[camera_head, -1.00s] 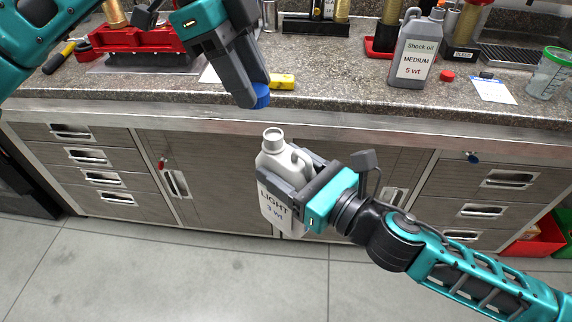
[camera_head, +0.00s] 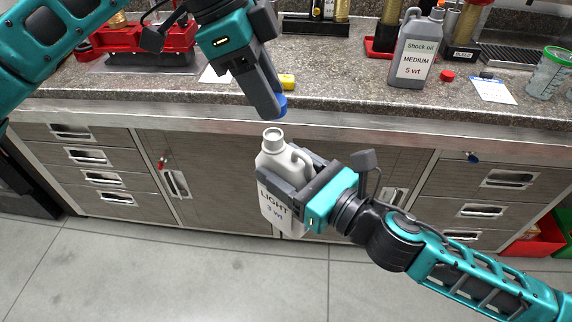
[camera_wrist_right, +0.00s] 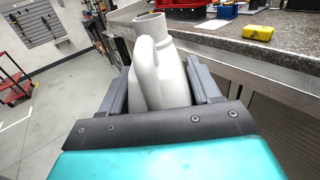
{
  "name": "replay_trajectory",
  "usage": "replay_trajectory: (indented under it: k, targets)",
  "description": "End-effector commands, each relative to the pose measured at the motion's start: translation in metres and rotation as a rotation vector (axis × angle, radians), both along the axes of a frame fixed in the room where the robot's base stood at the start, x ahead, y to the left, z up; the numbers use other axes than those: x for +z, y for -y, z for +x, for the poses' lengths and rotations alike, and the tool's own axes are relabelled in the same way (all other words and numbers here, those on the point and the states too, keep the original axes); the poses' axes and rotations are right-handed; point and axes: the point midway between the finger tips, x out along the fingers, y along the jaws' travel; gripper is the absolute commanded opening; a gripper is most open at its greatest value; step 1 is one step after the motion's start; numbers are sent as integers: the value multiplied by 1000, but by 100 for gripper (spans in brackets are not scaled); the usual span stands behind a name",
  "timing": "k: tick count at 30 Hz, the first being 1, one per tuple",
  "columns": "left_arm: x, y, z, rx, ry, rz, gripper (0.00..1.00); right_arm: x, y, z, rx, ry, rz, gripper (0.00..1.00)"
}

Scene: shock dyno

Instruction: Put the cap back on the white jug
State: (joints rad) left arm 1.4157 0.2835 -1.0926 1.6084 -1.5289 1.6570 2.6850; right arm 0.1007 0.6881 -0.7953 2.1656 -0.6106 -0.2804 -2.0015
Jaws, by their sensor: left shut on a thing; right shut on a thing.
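The white jug (camera_head: 272,207) has a label reading LIGHT 3 wt and an uncapped round mouth. My right gripper (camera_head: 283,180) is shut on its body and holds it roughly upright in front of the counter's edge. The jug (camera_wrist_right: 160,78) also shows in the right wrist view, between the fingers of my right gripper (camera_wrist_right: 165,92), with its handle towards the camera. My left gripper (camera_head: 272,108) points down and is shut on the blue cap (camera_head: 281,105). The cap is above the jug's mouth and slightly to its right, with a gap between them.
The granite counter (camera_head: 340,88) runs behind both grippers. On it stand a grey Shock oil jug (camera_head: 415,50), a red cap (camera_head: 447,75), a yellow block (camera_head: 287,81) and a clear cup (camera_head: 548,73). Drawers and cabinets (camera_head: 215,180) lie below. The floor in front is clear.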

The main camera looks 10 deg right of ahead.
Motion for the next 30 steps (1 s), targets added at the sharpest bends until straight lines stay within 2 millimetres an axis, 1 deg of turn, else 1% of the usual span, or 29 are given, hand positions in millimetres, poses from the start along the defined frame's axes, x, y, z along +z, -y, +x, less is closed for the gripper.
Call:
replay_trajectory:
  k: [1,6,9,30]
  targets:
    - [-6,0,0,0,-2,1,12,2,0,0,1,4,2,0]
    - [-21,0,0,-1,-2,0,12,2,0,0,1,4,2,0]
    - [-26,0,0,-1,-1,0,12,2,0,0,1,4,2,0]
    - [-24,-1,0,-1,0,-8,12,2,0,0,1,4,2,0]
